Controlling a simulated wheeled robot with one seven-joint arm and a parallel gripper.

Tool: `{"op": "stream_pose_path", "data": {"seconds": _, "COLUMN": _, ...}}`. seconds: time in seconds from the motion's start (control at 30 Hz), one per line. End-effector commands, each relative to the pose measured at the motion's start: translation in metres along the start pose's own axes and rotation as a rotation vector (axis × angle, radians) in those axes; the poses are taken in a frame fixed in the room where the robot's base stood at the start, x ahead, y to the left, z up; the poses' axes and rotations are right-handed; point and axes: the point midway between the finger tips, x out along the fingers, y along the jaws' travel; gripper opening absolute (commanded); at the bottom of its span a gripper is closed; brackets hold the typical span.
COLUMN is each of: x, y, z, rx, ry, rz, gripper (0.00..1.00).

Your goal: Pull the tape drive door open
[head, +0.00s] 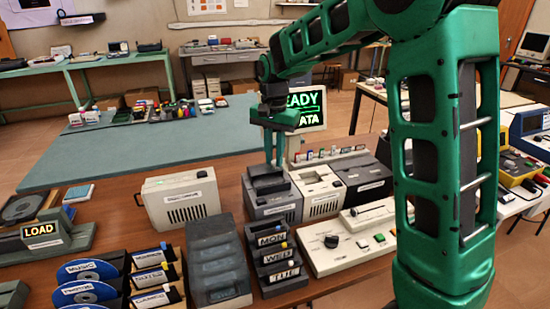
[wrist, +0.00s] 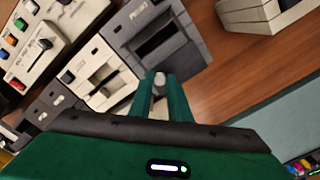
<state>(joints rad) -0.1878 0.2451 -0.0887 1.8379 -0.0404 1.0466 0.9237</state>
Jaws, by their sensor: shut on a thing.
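The tape drive (head: 272,203) is a dark grey box with a pale front label, in the row on the brown table. A dark door or tray part (head: 268,184) shows at its top; how far it stands open I cannot tell. My gripper (head: 273,163) points down at the back of this drive, with its green fingers close together. In the wrist view, the grey drive (wrist: 184,53) lies just beyond my gripper (wrist: 159,80). A small pale knob or handle (wrist: 159,77) sits between the fingertips, which are shut on it. The fingers hide part of it.
A cream drive (head: 318,183) and a black drive (head: 363,178) stand close on the right. A cream box (head: 181,197) stands apart on the left. Day-labelled cartridges (head: 274,255) and a cream control panel (head: 330,245) lie in front. A monitor (head: 305,110) stands behind.

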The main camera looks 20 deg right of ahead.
Motion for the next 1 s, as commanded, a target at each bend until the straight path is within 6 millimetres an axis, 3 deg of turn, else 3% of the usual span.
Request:
{"op": "stream_pose_path", "data": {"seconds": 0.03, "x": 0.000, "y": -0.001, "z": 0.001, "rx": -0.002, "ry": 0.000, "rz": -0.001, "gripper": 0.19}}
{"op": "stream_pose_path", "data": {"seconds": 0.1, "x": 0.000, "y": -0.001, "z": 0.001, "rx": -0.002, "ry": 0.000, "rz": -0.001, "gripper": 0.35}}
{"op": "stream_pose_path", "data": {"seconds": 0.47, "x": -0.003, "y": 0.000, "z": 0.000, "rx": -0.001, "ry": 0.001, "rz": -0.001, "gripper": 0.35}}
{"op": "stream_pose_path", "data": {"seconds": 0.63, "x": -0.023, "y": -0.001, "z": 0.000, "rx": -0.001, "ry": 0.002, "rz": -0.003, "gripper": 0.35}}
{"op": "stream_pose_path", "data": {"seconds": 1.0, "x": -0.088, "y": -0.001, "z": -0.001, "rx": -0.001, "ry": 0.001, "rz": -0.002, "gripper": 0.35}}
